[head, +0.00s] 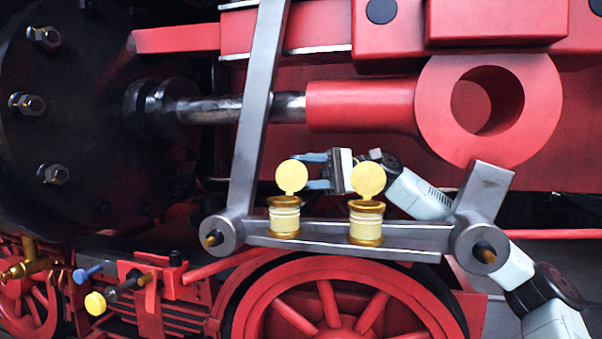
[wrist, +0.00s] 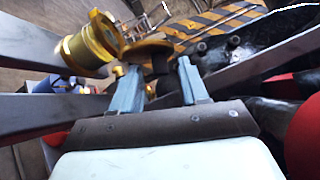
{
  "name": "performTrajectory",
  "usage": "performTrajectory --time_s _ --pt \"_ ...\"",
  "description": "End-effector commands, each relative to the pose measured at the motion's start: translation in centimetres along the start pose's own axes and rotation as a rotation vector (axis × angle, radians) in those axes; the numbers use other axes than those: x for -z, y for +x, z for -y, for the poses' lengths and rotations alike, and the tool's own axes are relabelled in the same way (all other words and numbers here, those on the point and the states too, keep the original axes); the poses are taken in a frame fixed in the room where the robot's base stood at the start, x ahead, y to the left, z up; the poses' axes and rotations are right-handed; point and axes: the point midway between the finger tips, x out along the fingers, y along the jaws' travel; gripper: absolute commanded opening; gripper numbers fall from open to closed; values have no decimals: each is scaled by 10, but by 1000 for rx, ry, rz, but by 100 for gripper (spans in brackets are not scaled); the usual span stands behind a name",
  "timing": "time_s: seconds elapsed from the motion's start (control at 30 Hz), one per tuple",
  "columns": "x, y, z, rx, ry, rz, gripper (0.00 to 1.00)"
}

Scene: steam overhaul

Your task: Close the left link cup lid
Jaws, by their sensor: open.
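The left link cup (head: 284,217) is a cream and brass pot standing on the grey link bar. Its round yellow lid (head: 291,176) stands open, upright above the cup's rim. My gripper (head: 309,171) is open and points left in the head view, its fingers at the lid's right edge, partly behind it. In the wrist view a brass cup (wrist: 86,50), apparently the left one, lies up and left of my fingers. Its open lid (wrist: 148,47) is just beyond the fingertips of my gripper (wrist: 156,75). Whether a finger touches the lid I cannot tell.
The right link cup (head: 366,222) also has its lid (head: 368,179) open, just right of my gripper. A slanted grey rod (head: 256,110) rises left of the left cup. The red piston rod (head: 360,105) lies above, and the grey link bar (head: 330,238) runs below the cups.

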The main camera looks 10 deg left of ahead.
Motion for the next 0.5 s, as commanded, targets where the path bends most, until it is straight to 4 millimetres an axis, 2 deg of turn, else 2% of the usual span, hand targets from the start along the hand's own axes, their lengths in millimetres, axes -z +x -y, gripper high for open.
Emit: performTrajectory --time_s 0.17,0.5 --pt "0 0 0 0 0 0 44" --pt "0 -1 0 0 0 -1 12"
